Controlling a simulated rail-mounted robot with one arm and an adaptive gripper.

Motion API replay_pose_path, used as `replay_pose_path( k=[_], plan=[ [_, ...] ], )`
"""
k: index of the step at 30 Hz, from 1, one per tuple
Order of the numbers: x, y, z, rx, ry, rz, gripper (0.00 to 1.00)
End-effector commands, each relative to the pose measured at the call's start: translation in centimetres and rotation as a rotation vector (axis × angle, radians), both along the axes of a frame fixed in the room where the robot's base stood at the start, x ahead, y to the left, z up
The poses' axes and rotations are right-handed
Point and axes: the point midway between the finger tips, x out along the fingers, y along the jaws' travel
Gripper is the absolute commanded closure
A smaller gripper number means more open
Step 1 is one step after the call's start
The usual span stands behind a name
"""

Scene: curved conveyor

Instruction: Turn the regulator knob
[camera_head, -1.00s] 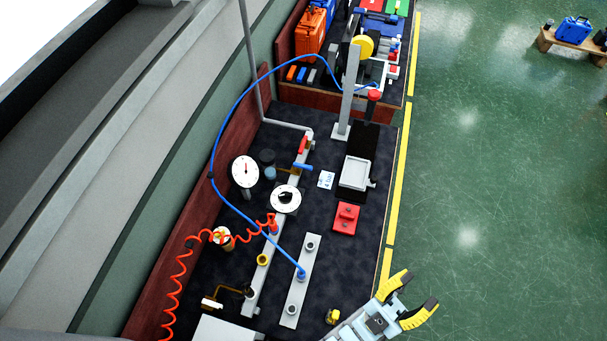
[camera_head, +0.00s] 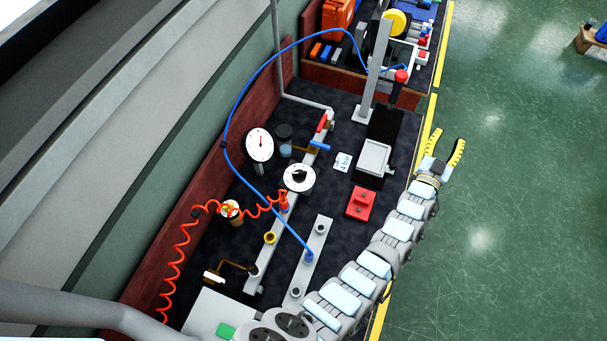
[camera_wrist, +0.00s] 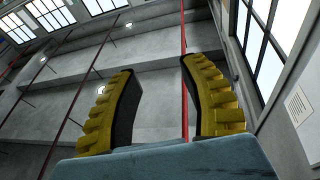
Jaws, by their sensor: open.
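The regulator knob (camera_head: 299,177) is a black knob on a round white dial, mounted on the grey pipe manifold in the middle of the dark workbench. A round white gauge (camera_head: 260,145) with a red needle stands to its upper left. My gripper (camera_head: 453,150) is open and empty, with yellow ridged fingers. It is past the bench's right edge, over the green floor, well to the right of the knob. In the wrist view, the two fingers (camera_wrist: 160,100) stand apart with nothing between them, facing walls and windows. The knob is not in that view.
A red-handled valve (camera_head: 323,123) and a blue-handled valve (camera_head: 320,146) sit on the manifold above the knob. A coiled orange hose (camera_head: 178,262) and a blue hose (camera_head: 225,130) run nearby.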

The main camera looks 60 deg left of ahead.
Motion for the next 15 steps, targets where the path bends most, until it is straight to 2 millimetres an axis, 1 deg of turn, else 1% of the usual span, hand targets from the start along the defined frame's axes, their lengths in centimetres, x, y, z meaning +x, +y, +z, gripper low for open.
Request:
replay_pose_path(
  k=[1,4,6,9,15],
  plan=[
    [1.2,1.5,-0.4,-0.011,0.036,0.001,0.56],
    [3.1,3.5,-1.6,-0.032,0.127,-0.012,0.56],
    [4.3,5.0,-2.0,-0.039,0.185,-0.024,0.56],
    [5.7,6.7,-2.9,-0.051,0.275,-0.049,0.56],
    [7.2,10.1,-4.4,-0.059,0.457,-0.11,0.56]
  ],
)
